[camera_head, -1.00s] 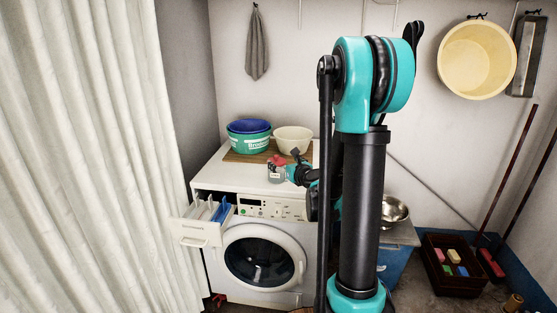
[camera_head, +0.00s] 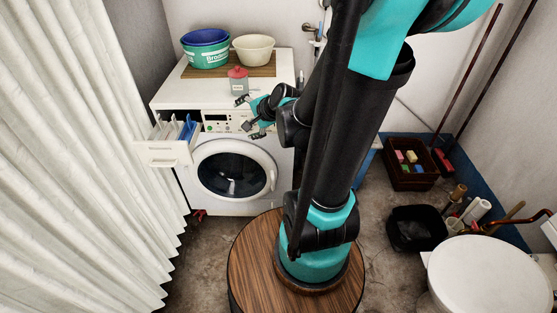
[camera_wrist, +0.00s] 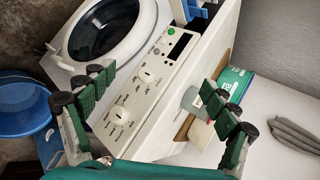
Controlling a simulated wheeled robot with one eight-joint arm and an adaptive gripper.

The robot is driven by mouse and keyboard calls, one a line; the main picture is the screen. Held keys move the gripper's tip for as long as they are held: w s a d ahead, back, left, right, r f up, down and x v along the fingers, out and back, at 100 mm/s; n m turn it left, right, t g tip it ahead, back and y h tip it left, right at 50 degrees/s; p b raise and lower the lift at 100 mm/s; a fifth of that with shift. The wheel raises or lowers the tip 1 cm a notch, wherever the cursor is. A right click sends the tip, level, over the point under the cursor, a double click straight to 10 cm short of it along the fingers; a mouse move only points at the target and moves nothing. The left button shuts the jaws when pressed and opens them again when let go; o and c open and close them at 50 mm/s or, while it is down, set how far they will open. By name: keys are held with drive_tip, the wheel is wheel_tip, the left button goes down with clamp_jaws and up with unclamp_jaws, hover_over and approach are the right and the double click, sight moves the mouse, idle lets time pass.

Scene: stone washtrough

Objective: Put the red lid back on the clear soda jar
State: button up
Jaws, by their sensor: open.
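The clear soda jar (camera_head: 238,88) stands upright on the washing machine's white top, near its front edge, in the head view. My gripper (camera_head: 249,116) is open and empty, below and in front of the jar, before the control panel. In the wrist view my gripper (camera_wrist: 155,95) also shows spread fingers with nothing between them, the panel lying beyond.
The washing machine (camera_head: 222,208) has its detergent drawer (camera_head: 163,153) pulled out at the left. A blue and green basin stack (camera_head: 205,57) and a cream bowl (camera_head: 253,50) stand on a brown mat behind the jar. A curtain (camera_head: 70,160) hangs at the left.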

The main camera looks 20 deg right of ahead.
drive_tip(key=s+d+f+n+g+h, duration=0.2)
drive_tip(key=s+d+f+n, duration=0.1)
drive_tip(key=s+n, duration=0.3)
drive_tip(key=s+d+f+n+g+h, duration=0.2)
drive_tip(key=s+d+f+n, duration=0.1)
drive_tip(key=s+n, duration=0.4)
drive_tip(key=shift+s+d+f+g+h, duration=0.3)
drive_tip(key=shift+s+d+f+g, duration=0.15)
drive_tip(key=shift+s, duration=0.7)
drive_tip(key=shift+w, duration=0.15)
drive_tip(key=shift+a, duration=0.1)
